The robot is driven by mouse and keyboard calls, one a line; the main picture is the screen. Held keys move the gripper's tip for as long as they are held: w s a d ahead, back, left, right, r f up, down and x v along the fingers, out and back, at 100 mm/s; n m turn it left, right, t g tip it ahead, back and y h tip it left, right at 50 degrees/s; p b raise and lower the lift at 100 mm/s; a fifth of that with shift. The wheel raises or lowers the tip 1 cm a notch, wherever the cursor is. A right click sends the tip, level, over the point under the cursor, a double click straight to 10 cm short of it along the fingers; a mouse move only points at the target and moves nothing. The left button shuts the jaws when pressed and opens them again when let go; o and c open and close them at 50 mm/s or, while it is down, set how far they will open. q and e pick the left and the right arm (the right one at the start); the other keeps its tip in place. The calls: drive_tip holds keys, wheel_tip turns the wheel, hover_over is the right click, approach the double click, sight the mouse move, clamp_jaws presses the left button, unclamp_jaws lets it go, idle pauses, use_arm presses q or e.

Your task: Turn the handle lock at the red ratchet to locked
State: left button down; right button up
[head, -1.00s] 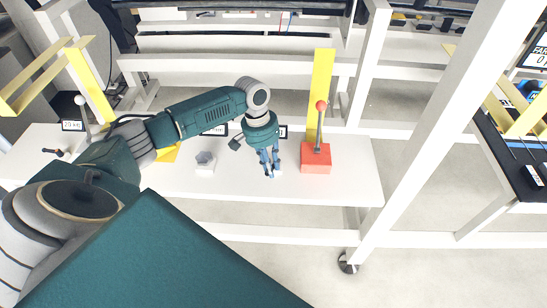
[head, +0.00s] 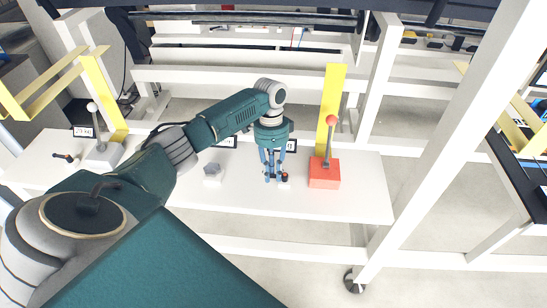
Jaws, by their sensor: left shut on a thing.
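The red ratchet (head: 324,174) is a red block on the white bench, with a grey lever tipped by a red ball (head: 332,120) standing up from it. Just left of it, a small dark handle lock with an orange-red part (head: 285,177) sits low on the bench. My left gripper (head: 275,179) points down there, its blue fingers closed at the lock and partly hiding it. Its exact setting is too small to read. My right gripper is out of view.
A yellow upright (head: 331,100) stands behind the red ratchet. A grey hex-shaped fitting on a white base (head: 212,172) sits left of my gripper. A grey lever with a white ball (head: 93,107) stands further left. The bench's right end (head: 368,200) is clear.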

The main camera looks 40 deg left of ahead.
use_arm(q)
drive_tip(key=shift+w+a+m, duration=0.2)
drive_tip(key=shift+w+m, duration=0.1)
drive_tip(key=shift+m, duration=0.7)
drive_tip(key=shift+w+b, duration=0.1)
drive_tip(key=shift+b, duration=0.2)
drive_tip(key=c, duration=1.6)
unclamp_jaws()
drive_tip(key=shift+o, duration=0.2)
wheel_tip(320, 180, up, 12)
drive_tip(key=w+a, duration=0.1)
drive_tip(key=w, duration=0.1)
drive_tip(key=shift+a, duration=0.2)
drive_tip(key=shift+f, duration=0.1)
